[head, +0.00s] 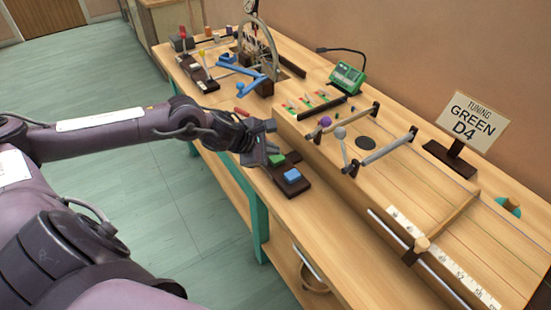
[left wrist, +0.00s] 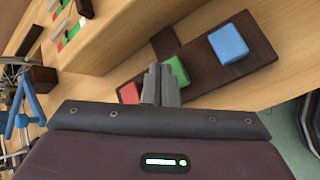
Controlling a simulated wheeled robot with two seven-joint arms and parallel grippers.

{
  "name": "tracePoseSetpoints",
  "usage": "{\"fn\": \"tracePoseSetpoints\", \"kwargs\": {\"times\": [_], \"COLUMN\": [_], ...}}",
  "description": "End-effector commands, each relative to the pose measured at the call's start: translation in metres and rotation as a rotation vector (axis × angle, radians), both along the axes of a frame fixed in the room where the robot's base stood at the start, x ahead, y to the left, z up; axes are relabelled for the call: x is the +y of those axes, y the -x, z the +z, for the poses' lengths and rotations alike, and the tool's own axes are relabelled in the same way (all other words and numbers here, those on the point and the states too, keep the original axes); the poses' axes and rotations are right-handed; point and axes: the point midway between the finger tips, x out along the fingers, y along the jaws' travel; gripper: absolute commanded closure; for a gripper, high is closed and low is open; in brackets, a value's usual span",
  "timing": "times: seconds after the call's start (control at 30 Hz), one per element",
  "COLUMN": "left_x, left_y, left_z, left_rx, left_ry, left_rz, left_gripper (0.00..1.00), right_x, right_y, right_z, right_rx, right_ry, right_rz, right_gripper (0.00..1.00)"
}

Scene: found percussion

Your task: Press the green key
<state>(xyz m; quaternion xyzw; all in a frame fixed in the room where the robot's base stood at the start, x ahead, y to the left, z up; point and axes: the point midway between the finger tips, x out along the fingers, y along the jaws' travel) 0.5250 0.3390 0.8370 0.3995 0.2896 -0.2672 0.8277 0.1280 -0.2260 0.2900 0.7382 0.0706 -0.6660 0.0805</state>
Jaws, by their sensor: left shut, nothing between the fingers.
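The green key (head: 275,159) sits on a dark wooden base (head: 302,186) at the bench's front edge, between a blue key (head: 291,176) and a red key. In the left wrist view the green key (left wrist: 176,72) is partly hidden behind the shut fingers of my left gripper (left wrist: 161,84). The red key (left wrist: 129,93) is to its left and the blue key (left wrist: 228,44) to its right. In the head view my left gripper (head: 270,146) is just above the green key's end of the base. I cannot tell whether it touches the key. My right gripper is not in view.
The wooden bench (head: 325,240) carries a rail with metal rods (head: 388,150), a "TUNING GREEN D4" sign (head: 467,125), a green tuner (head: 346,78) and a ruler (head: 440,258). Blue levers (head: 245,72) stand farther back. Open floor (head: 165,215) lies left of the bench.

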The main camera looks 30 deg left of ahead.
Motion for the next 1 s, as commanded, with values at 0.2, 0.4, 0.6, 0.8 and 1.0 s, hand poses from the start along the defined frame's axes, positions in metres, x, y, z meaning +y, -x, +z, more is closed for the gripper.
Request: {"fn": "tracePoseSetpoints", "kwargs": {"times": [0.2, 0.4, 0.6, 0.8, 1.0], "left_x": [0.0, 0.0, 0.0, 0.0, 0.0], "left_y": [0.0, 0.0, 0.0, 0.0, 0.0], "left_z": [-0.006, -0.009, -0.012, -0.014, -0.015], "left_rx": [0.0, 0.0, 0.0, 0.0, 0.0], "left_ry": [0.0, 0.0, 0.0, 0.0, 0.0], "left_rz": [0.0, 0.0, 0.0, 0.0, 0.0], "left_gripper": [1.0, 1.0, 1.0, 1.0, 1.0], "right_x": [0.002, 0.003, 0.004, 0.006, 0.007], "right_y": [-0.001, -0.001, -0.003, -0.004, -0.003], "right_z": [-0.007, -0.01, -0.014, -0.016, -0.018], "right_rx": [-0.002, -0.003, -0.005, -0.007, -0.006], "right_ry": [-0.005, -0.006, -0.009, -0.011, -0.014], "right_rz": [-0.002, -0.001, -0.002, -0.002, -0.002], "right_gripper": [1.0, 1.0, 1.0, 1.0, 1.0]}}
